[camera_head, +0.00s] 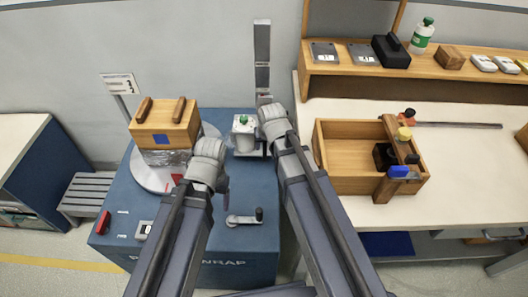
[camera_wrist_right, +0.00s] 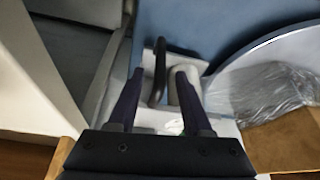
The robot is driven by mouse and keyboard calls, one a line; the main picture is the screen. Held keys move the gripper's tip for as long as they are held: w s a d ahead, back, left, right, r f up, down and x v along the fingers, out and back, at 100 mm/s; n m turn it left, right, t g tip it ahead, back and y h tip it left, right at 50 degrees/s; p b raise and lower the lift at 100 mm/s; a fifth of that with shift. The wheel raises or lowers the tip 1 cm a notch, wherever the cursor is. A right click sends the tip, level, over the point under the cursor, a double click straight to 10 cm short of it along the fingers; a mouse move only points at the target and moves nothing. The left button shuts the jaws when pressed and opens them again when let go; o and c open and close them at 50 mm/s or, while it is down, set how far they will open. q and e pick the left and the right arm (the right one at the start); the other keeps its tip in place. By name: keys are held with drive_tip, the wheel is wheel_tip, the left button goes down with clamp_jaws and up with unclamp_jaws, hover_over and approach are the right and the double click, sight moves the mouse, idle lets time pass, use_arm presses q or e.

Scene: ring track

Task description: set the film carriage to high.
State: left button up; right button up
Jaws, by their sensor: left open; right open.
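The film carriage (camera_head: 244,134), a white box with a green top, sits low at the foot of the upright grey mast (camera_head: 262,65) on the blue wrapping machine (camera_head: 258,195). My right gripper (camera_wrist_right: 156,80) is open at the carriage. In the right wrist view a black bar handle (camera_wrist_right: 160,68) lies between its fingers, and a pale roll (camera_wrist_right: 176,92) lies beside the right finger. In the head view my right wrist hides its fingertips. My left gripper (camera_head: 225,190) is open and empty above the machine top, left of the carriage; its fingers are partly hidden.
A wooden crate (camera_head: 178,124) with film around its base stands on the round turntable (camera_head: 150,176). A workbench (camera_head: 375,212) with an open wooden box (camera_head: 350,183) is at the right.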

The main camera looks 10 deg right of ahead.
sight(264, 150)
use_arm(q)
wheel_tip(264, 150, down, 6)
drive_tip(key=b, duration=0.5)
use_arm(e)
drive_tip(key=x, duration=0.6)
drive_tip(key=shift+w+f, duration=0.1)
drive_tip(key=shift+f, duration=0.25)
clamp_jaws()
drive_tip(key=shift+r, duration=0.1)
